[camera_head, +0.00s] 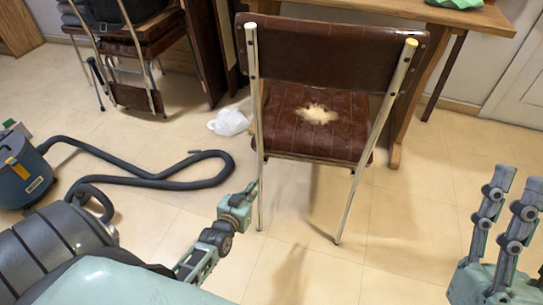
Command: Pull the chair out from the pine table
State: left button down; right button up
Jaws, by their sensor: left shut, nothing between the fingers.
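The chair (316,128) has a dark brown padded seat, a brown backrest (330,48) and pale metal legs. Its back faces me, and a torn patch of pale foam shows on the seat. The chair stands upright in front of the pine table (478,18), of which the top and a leg show behind it. My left gripper (252,189) is shut and empty, with its tip beside the chair's left rear leg. I cannot tell whether it touches the leg. My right gripper (518,180) is at the lower right, fingers up and apart, empty and away from the chair.
A blue vacuum cleaner (22,175) stands at the left. Its dark hose (150,178) lies looped across the floor towards the chair. A white plastic bag (229,122) lies left of the chair. Stacked chairs (128,45) stand at the back left. The tiled floor right of the chair is clear.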

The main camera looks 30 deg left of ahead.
pick_arm(q)
jog(key=shift+s+d+p, duration=0.1)
jog(key=shift+s+p, duration=0.2)
jog(key=shift+s, duration=0.35)
pick_arm(e)
jog(key=shift+w+a+f+g+h, duration=0.15)
jog(key=shift+w+f+g, duration=0.3)
jog(key=shift+w, duration=0.25)
jog(key=shift+w+a+f+g+h, duration=0.15)
jog(key=shift+w+f+g, duration=0.2)
jog(key=shift+w+f, duration=0.25)
jog(key=shift+d, duration=0.1)
pick_arm(q)
jog(key=c, duration=1.4)
grip_release()
pick_arm(e)
jog(key=shift+r, duration=0.1)
pick_arm(q)
jog(key=shift+o, duration=0.2)
jog(key=shift+s, duration=0.15)
pick_arm(e)
jog(key=shift+w, duration=0.1)
